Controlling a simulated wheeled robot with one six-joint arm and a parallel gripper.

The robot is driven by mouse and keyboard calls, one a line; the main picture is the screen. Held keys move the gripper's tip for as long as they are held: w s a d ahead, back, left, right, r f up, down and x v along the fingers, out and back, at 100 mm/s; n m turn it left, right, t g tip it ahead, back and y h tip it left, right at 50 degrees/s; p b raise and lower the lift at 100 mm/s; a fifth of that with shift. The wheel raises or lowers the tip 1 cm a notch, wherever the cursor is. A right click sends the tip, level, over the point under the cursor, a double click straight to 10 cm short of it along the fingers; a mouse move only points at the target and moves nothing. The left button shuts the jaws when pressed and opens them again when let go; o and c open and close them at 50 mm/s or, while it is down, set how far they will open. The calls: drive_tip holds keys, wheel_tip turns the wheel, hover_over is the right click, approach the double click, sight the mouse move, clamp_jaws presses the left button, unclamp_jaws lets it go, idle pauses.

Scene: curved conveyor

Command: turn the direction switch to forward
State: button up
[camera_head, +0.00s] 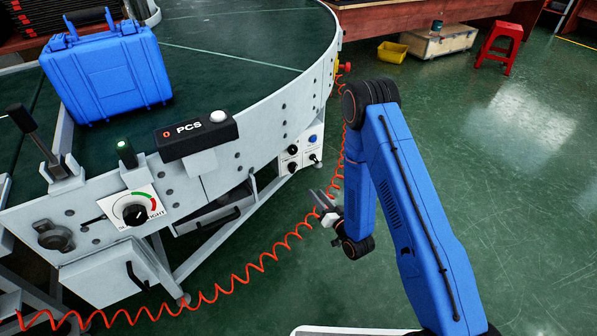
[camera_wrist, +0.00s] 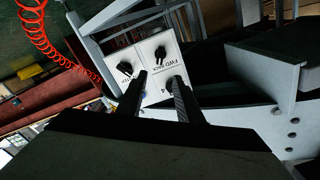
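The direction switch (camera_wrist: 160,53) is a black rotary knob on a white panel with FWD and BACK printed beside it in the wrist view. Its setting is too small to read. A second black knob (camera_wrist: 125,68) sits left of it. In the head view a small control panel (camera_head: 302,153) is on the conveyor's side; I cannot tell there which knob is the direction switch. My gripper (camera_wrist: 159,78) is open and empty, its two fingers apart and pointing at the panel. In the head view my gripper (camera_head: 322,197) is below and right of the panel, apart from it.
The curved conveyor (camera_head: 225,25) carries a blue case (camera_head: 108,75). A PCS box (camera_head: 196,135) and a speed dial (camera_head: 134,214) are on its near side. A red coiled cord (camera_head: 245,272) runs past my gripper. A red stool (camera_head: 500,45) stands far right; floor there is clear.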

sight(295, 169)
drive_tip(key=x, duration=1.7)
clamp_jaws()
